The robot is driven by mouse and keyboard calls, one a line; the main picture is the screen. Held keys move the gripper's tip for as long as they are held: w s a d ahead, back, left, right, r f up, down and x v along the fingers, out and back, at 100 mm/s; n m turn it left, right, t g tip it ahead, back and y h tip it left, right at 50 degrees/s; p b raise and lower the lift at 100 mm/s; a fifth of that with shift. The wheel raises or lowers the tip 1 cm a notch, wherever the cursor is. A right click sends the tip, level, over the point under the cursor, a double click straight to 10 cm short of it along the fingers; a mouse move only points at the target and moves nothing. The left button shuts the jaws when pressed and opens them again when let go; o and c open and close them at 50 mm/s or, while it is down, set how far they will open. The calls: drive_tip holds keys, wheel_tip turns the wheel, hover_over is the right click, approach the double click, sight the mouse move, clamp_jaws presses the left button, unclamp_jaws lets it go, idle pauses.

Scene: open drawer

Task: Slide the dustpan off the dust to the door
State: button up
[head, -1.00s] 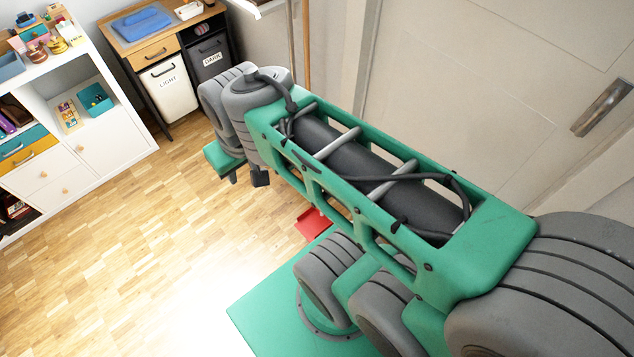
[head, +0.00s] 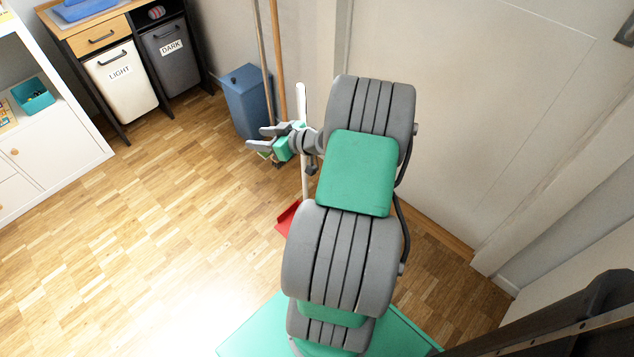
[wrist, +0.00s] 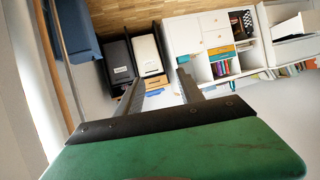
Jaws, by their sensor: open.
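The red dustpan (head: 287,218) lies on the wooden floor in the head view, partly hidden behind my arm. A white upright pole (head: 302,105), seemingly its handle, rises above it behind my wrist. My gripper (head: 256,138) is open and empty, pointing left, to the left of the pole and above the floor. I cannot tell its exact distance from the pole. The wrist view shows the two fingers spread apart (wrist: 157,90) with nothing between them. The pale door (head: 480,110) fills the right side. I cannot make out any dust.
A cabinet with LIGHT (head: 122,85) and DARK (head: 172,55) bins stands at the back left. White shelving (head: 40,130) is at the left. The floor between is clear.

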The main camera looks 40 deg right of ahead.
drive_tip(key=s+d+f+m+t+h+b, duration=0.4)
drive_tip(key=s+d+f+h+b, duration=0.2)
drive_tip(key=d+f, duration=0.5)
drive_tip(key=s+d, duration=0.2)
drive_tip(key=shift+s+m+t+h, duration=0.3)
drive_tip(key=shift+t, duration=0.1)
drive_tip(key=w+d, duration=0.1)
drive_tip(key=w, duration=0.6)
drive_tip(key=shift+w+b, duration=0.35)
drive_tip(key=shift+b, duration=0.05)
drive_tip(key=shift+d, duration=0.1)
clamp_jaws()
